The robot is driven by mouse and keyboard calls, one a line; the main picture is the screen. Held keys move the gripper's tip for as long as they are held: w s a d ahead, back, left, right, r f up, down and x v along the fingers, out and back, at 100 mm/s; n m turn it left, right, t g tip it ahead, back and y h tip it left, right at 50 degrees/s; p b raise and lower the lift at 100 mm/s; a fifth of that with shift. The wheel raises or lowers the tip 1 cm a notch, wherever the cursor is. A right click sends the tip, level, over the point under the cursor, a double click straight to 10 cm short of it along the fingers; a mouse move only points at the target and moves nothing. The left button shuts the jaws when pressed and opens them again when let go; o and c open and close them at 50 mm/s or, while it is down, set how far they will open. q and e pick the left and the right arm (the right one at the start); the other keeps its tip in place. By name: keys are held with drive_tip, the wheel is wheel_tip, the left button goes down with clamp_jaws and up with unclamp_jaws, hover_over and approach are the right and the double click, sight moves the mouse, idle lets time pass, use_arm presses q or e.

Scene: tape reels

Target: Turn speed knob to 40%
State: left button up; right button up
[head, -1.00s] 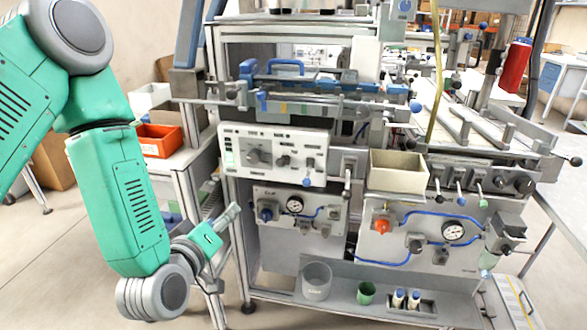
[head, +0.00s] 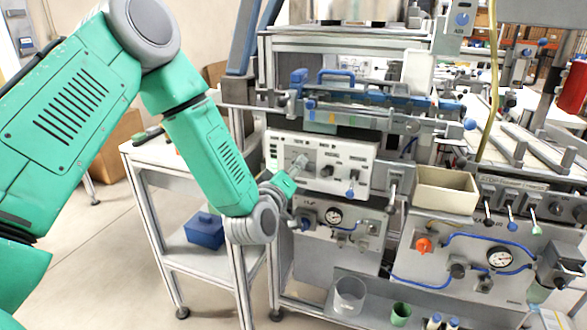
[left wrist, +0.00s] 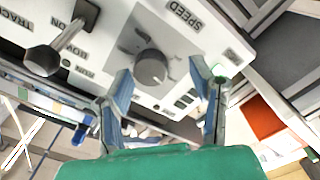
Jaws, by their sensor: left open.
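The speed knob (left wrist: 151,68) is grey and round, on a white control panel (head: 350,152), under the printed word SPEED in the left wrist view. My left gripper (left wrist: 160,72) is open, with one blue-lined finger at each side of the knob in that view. I cannot tell whether the fingers touch it. In the head view my left gripper (head: 298,164) reaches in front of the panel's left part and mostly hides the knob.
A second knob (head: 327,171) and a blue-tipped lever (head: 351,190) are on the panel to the right. A lever (left wrist: 43,60) also shows in the left wrist view. A cart (head: 180,262) with a blue box (head: 205,230) stands at the left. A beige bin (head: 446,190) is at the right.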

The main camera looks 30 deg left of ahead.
use_arm(q)
drive_tip(key=shift+w+d+r, duration=0.25)
drive_tip(key=shift+w+d, duration=0.25)
drive_tip(key=shift+d, duration=0.1)
drive_tip(key=shift+a+f, duration=0.1)
drive_tip(key=shift+a, duration=0.2)
clamp_jaws()
drive_tip(key=c, duration=1.1)
unclamp_jaws()
drive_tip(key=shift+a, duration=0.15)
use_arm(e)
drive_tip(key=shift+d+f, duration=0.1)
drive_tip(key=shift+d, duration=0.2)
drive_tip(key=shift+d, duration=0.15)
use_arm(q)
drive_tip(key=m+p, duration=0.2)
drive_tip(key=m, duration=0.8)
use_arm(e)
wheel_tip(320, 180, up, 2)
drive_tip(key=shift+r, duration=0.2)
use_arm(q)
drive_tip(key=shift+r+m, duration=0.2)
drive_tip(key=shift+m, duration=0.2)
